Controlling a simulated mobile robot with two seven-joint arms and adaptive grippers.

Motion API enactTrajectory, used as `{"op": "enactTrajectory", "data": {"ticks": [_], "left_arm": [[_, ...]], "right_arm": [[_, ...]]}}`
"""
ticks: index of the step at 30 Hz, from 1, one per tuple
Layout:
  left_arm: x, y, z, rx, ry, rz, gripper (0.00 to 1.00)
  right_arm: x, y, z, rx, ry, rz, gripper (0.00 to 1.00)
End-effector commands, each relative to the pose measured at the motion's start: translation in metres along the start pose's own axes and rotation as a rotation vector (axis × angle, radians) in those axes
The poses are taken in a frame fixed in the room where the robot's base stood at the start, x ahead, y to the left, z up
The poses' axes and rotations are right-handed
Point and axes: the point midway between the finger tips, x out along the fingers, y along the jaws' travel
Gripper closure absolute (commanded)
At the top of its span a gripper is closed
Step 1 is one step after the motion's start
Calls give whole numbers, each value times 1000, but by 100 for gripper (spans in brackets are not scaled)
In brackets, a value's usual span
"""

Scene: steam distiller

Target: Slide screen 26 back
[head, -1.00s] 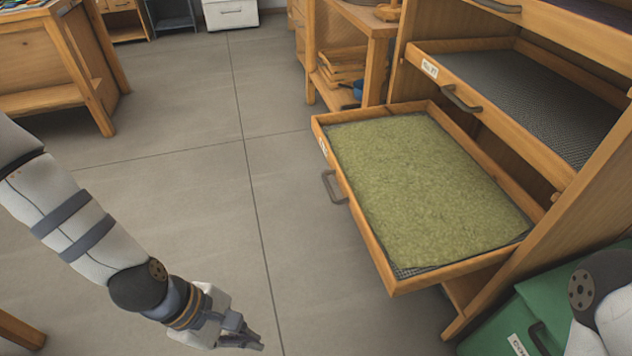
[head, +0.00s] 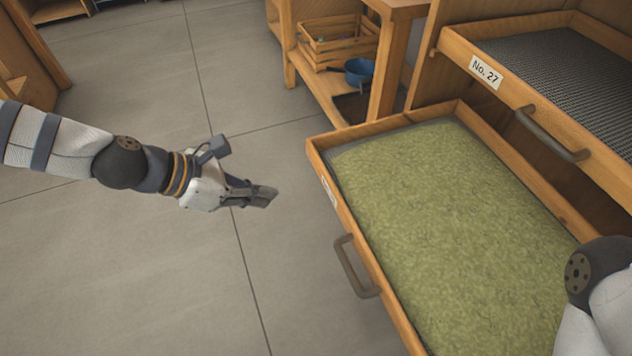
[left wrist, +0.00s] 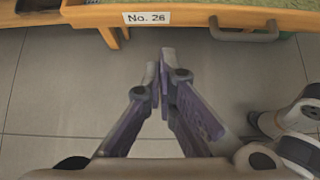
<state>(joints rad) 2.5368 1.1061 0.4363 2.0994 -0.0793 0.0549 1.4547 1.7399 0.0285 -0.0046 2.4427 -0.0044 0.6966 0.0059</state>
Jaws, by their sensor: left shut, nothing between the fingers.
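Screen 26 (head: 318,168) is a wooden-framed drawer pulled out of the rack and covered with a layer of green, leafy-looking material (head: 450,210). Its grey bar handle (head: 350,268) is on the front face. In the left wrist view the front carries a "No. 26" label (left wrist: 147,18), with the handle (left wrist: 244,34) to its right. My left gripper (head: 272,196) is shut and empty, over the floor to the left of the screen front and apart from the handle. Part of my right arm shows at the right edge; its gripper is out of view.
Screen No. 27 (head: 487,72) sits above and behind in the rack, with its own handle (head: 552,135). A wooden shelf unit (head: 386,60) holds a crate (head: 338,42) and a blue pan (head: 358,72). The floor (head: 150,270) left of the screen is clear.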

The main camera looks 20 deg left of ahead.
Motion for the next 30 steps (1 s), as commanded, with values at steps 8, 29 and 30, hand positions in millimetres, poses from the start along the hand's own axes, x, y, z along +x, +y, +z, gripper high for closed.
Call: {"op": "enactTrajectory", "data": {"ticks": [8, 29, 30], "left_arm": [[62, -2, -7, 2, 7, -7, 100], [122, -1, 26, 2, 1, 0, 100], [122, -1, 26, 2, 1, -1, 100]], "right_arm": [[28, 0, -4, 0, -38, 1, 60], [39, 0, -6, 0, -50, 2, 60], [39, 0, -6, 0, -50, 2, 60]]}}
